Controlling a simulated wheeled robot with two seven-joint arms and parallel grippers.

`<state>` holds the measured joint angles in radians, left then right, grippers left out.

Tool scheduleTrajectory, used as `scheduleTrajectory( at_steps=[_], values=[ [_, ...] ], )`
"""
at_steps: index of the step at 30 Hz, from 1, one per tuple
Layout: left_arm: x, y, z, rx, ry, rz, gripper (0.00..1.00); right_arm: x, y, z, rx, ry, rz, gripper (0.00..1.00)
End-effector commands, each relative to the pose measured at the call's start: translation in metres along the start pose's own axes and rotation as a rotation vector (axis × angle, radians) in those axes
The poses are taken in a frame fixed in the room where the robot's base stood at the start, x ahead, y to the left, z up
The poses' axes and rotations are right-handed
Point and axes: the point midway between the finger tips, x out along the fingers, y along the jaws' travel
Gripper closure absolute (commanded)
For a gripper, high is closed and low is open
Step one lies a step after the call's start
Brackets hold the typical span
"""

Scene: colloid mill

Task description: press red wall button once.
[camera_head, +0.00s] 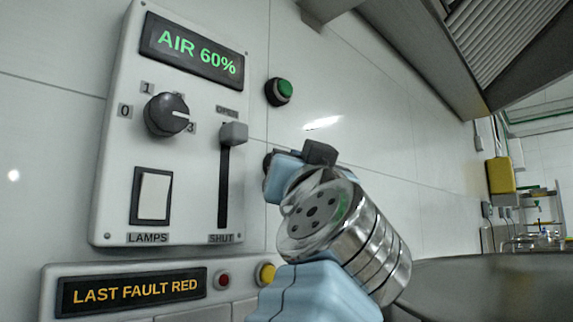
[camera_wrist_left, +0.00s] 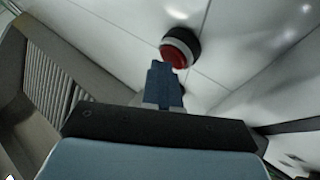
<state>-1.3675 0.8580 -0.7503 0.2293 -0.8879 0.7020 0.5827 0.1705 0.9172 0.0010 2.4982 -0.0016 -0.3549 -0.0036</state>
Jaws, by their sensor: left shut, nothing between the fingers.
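The red wall button (camera_wrist_left: 175,56) has a red cap, a pale ring and a dark base, and shows in the left wrist view at the top. My left gripper (camera_wrist_left: 160,68) is shut and empty. Its blue fingertips overlap the cap's lower left edge in that view; I cannot tell whether they touch it. In the head view my left gripper (camera_head: 277,172) is up against the wall area below the green button, and it hides nearly all of the red button. My right gripper is not in view.
A green button (camera_head: 280,91) is above. On the left, a control panel (camera_head: 112,190) carries a knob (camera_head: 167,114), a slider (camera_head: 234,133) and a lamp switch (camera_head: 154,195). Below are a fault display (camera_head: 130,291), a small red light (camera_head: 222,280) and a yellow button (camera_head: 266,274). A hood (camera_head: 440,50) hangs upper right.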

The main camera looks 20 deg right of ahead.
Motion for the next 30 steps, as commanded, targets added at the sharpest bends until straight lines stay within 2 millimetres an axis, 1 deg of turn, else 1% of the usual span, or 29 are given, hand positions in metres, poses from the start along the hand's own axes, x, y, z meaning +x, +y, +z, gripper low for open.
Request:
scheduleTrajectory(
  at_steps=[7,20,30],
  values=[
    [-0.009,0.007,-0.006,0.000,0.001,0.001,1.00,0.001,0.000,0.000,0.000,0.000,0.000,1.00],
    [-0.012,0.009,-0.009,0.000,0.001,0.001,1.00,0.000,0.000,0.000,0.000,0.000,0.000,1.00],
    [-0.033,0.025,-0.024,0.001,0.002,0.001,1.00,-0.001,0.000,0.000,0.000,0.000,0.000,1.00]
  ],
)
